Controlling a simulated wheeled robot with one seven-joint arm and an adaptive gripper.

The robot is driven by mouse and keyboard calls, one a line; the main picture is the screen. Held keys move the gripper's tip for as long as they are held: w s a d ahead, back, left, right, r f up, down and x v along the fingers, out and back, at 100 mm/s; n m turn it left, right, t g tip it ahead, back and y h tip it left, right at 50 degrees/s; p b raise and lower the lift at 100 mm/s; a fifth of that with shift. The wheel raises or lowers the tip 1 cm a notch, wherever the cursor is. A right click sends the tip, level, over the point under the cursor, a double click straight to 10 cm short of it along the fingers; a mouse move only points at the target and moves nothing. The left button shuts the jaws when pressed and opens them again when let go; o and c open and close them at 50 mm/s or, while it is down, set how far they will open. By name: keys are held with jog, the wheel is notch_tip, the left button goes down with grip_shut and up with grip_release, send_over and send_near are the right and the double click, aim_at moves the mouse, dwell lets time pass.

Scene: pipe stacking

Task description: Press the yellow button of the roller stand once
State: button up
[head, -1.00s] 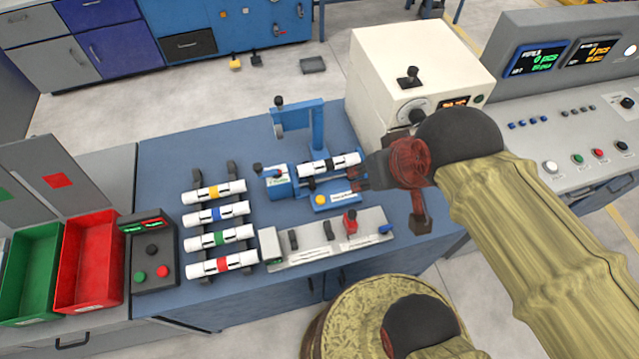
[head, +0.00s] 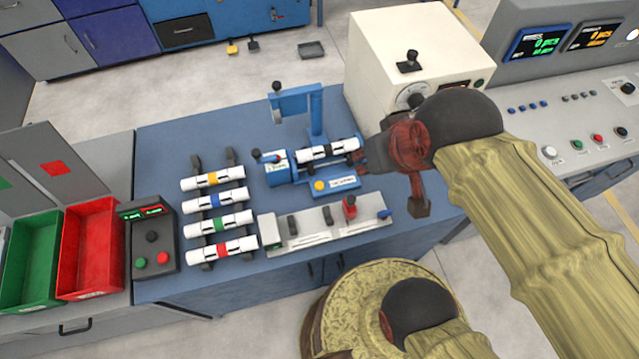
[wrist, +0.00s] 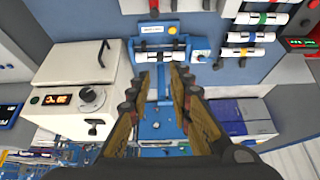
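The blue roller stand (head: 290,176) is on the blue workbench, with a white, black-banded pipe (head: 327,150) lying on its rollers. Its yellow button (head: 319,185) is on the low blue box in front of the pipe, left of a white label. In the wrist view the yellow button (wrist: 172,30) is near the top, beyond the fingertips. My gripper (head: 363,160) is at the right end of the stand, to the right of the button and apart from it. In the wrist view my gripper (wrist: 163,72) has its two fingers spread with nothing between them.
A grey fixture (head: 325,232) with a red lever stands in front of the roller stand. Several colour-banded pipes (head: 215,200) lie on a rack to the left. A cream machine (head: 420,55) stands behind my gripper. A blue upright post (head: 317,110) rises behind the stand.

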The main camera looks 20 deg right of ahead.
grip_shut()
dwell(1.3)
